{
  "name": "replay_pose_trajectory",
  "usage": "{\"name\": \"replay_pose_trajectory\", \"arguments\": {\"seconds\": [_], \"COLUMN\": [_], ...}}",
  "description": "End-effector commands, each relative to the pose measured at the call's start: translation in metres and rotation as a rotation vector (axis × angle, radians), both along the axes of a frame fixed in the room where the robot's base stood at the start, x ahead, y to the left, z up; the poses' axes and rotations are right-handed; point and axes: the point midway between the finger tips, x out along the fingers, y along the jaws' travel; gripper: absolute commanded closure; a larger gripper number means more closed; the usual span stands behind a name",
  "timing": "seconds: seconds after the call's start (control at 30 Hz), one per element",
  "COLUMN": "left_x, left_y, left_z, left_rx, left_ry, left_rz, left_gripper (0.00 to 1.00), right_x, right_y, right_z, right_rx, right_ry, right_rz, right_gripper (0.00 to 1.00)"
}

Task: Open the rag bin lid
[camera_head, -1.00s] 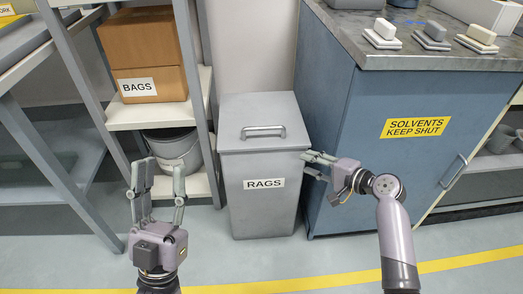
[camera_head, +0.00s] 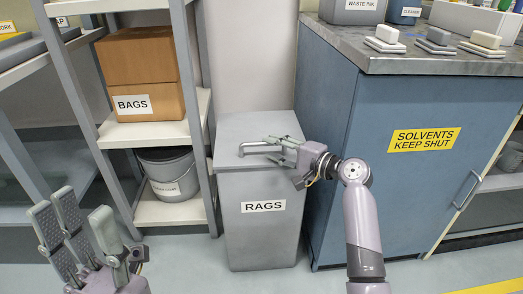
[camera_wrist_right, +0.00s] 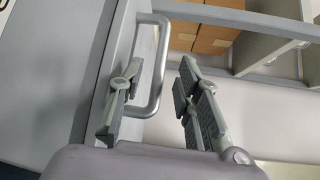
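The grey rag bin (camera_head: 255,235), labelled RAGS, stands on the floor between the shelf and the blue cabinet. Its lid (camera_head: 235,128) is shut. A bar handle (camera_head: 262,148) sits on the lid and also shows in the right wrist view (camera_wrist_right: 160,62). My right gripper (camera_head: 272,150) is at the right end of the handle. In the right wrist view my right gripper (camera_wrist_right: 158,95) is open, with part of the handle between its fingers; I cannot tell whether they touch it. My left gripper (camera_head: 75,225) is open and empty at the lower left, away from the bin.
The blue cabinet (camera_head: 410,185), labelled SOLVENTS KEEP SHUT, stands right of the bin. A shelf upright (camera_head: 201,110) is close on the left. The shelf holds a BAGS box (camera_head: 150,75) and a grey bucket (camera_head: 170,172). Floor in front is clear.

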Motion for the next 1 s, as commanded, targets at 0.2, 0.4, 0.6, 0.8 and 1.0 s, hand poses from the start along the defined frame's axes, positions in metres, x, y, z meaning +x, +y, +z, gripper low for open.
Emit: {"name": "replay_pose_trajectory", "arguments": {"seconds": [0.2,0.4,0.6,0.8,1.0], "left_x": [0.003,0.004,0.004,0.004,0.004], "left_y": [-0.001,-0.002,-0.002,-0.002,-0.002], "left_z": [0.006,0.010,0.011,0.011,0.011], "left_rx": [0.002,0.004,0.004,0.005,0.004], "left_ry": [-0.053,-0.068,-0.069,-0.069,-0.070], "left_rz": [0.003,0.004,0.004,0.003,0.004], "left_gripper": [0.60,0.60,0.60,0.60,0.60], "right_x": [0.025,0.034,0.034,0.034,0.034], "right_y": [0.025,0.034,0.035,0.035,0.035], "right_z": [-0.007,-0.007,-0.007,-0.007,-0.007], "right_rx": [0.002,0.000,0.000,-0.001,-0.001], "right_ry": [0.000,0.000,0.000,0.001,0.001], "right_rz": [0.001,-0.001,-0.001,0.000,0.000], "right_gripper": [0.69,0.69,0.69,0.77,0.91]}}
